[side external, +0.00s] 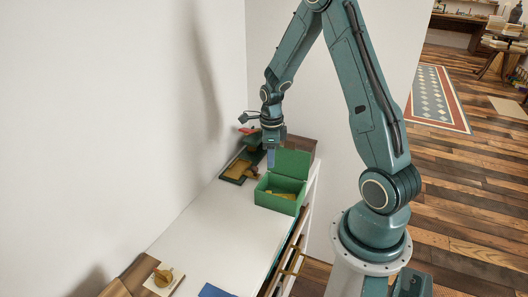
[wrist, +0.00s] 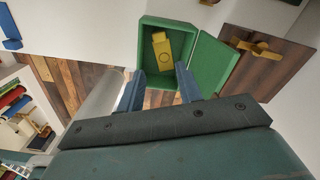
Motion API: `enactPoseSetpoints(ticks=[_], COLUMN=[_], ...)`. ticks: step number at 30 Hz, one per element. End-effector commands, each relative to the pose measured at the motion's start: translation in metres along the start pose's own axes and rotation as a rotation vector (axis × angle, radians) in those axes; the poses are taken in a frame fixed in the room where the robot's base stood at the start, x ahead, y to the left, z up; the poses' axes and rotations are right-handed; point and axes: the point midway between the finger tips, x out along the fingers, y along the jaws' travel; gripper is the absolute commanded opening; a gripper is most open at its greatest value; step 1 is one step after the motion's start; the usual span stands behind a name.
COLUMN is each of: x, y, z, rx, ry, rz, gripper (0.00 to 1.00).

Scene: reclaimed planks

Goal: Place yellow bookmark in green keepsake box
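The green keepsake box (side external: 275,205) stands at the far end of the white top with its lid open; it also shows in the wrist view (wrist: 147,32). The yellow bookmark (wrist: 163,47) lies inside the box, and part of it shows in the side view (side external: 283,195). My gripper (side external: 271,164) is above the box, pointing down. In the wrist view its blue fingers (wrist: 160,72) are spread apart with nothing between them, and the bookmark lies beyond their tips. Finger contact with the box cannot be told.
A dark tray (side external: 226,179) stands left of the box. A yellow round item on a pale card (side external: 164,278) and a blue item (side external: 214,291) lie at the near end. Drawer handles (side external: 291,262) stick out along the right side. The middle of the white top is clear.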

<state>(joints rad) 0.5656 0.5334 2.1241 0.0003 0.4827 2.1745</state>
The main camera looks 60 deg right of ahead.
Motion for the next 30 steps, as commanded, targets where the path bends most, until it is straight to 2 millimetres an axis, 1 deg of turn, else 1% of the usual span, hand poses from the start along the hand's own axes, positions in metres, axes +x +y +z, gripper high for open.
enactPoseSetpoints(ticks=[5, 8, 11, 15, 20, 24, 30], x=[-0.015, -0.031, -0.052, -0.085, -0.121, -0.149, -0.182], y=[0.005, 0.013, 0.023, 0.043, 0.069, 0.093, 0.129], z=[0.006, 0.011, 0.017, 0.023, 0.027, 0.026, 0.019], rx=[-0.087, -0.190, -0.330, -0.564, -0.840, -1.080, -1.420], ry=[-0.011, -0.021, -0.033, -0.047, -0.058, -0.061, -0.054], rz=[-0.016, -0.034, -0.058, -0.100, -0.152, -0.203, -0.281], gripper=[0.35, 0.35, 0.35, 0.35, 0.35, 0.35, 0.35])
